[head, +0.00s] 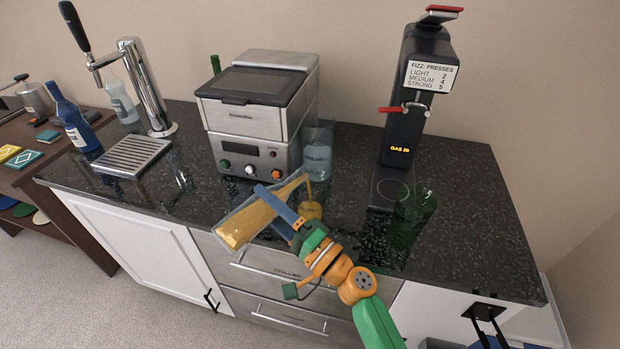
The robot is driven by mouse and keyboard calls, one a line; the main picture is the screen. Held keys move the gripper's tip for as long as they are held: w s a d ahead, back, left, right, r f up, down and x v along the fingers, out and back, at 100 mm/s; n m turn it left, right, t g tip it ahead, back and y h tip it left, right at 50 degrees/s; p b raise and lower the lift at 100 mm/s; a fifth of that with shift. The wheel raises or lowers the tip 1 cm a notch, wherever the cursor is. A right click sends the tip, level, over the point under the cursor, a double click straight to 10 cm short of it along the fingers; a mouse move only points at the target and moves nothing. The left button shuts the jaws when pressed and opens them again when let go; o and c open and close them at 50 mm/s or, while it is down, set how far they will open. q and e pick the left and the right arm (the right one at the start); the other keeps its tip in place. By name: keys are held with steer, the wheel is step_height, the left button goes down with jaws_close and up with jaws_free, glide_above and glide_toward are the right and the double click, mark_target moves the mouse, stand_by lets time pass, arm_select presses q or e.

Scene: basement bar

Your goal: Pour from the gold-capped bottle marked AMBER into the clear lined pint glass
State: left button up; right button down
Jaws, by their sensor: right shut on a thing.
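My right gripper (284,212) is shut on a clear bottle (240,222) of amber liquid, held tilted above the counter's front part. Its base points lower left and its mouth upper right. No cap shows on it, and I cannot read its label. A thin amber stream falls from the mouth to a small round amber patch (310,211). The patch looks like liquid low in a clear glass, but the glass walls and any line are too faint to tell. My left gripper is not in view.
A clear vessel (317,155) stands behind, beside the steel machine (247,118). A black fizz dispenser (408,110) and green glass (413,212) stand right. A tap (148,88), drip tray (132,155) and blue bottle (73,122) are left. The counter's front right is clear.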

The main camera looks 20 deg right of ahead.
steer(key=shift+m, duration=0.4)
stand_by(1.1)
steer(key=shift+r+m+h+p, duration=0.35)
steer(key=shift+m+h, duration=0.05)
stand_by(0.9)
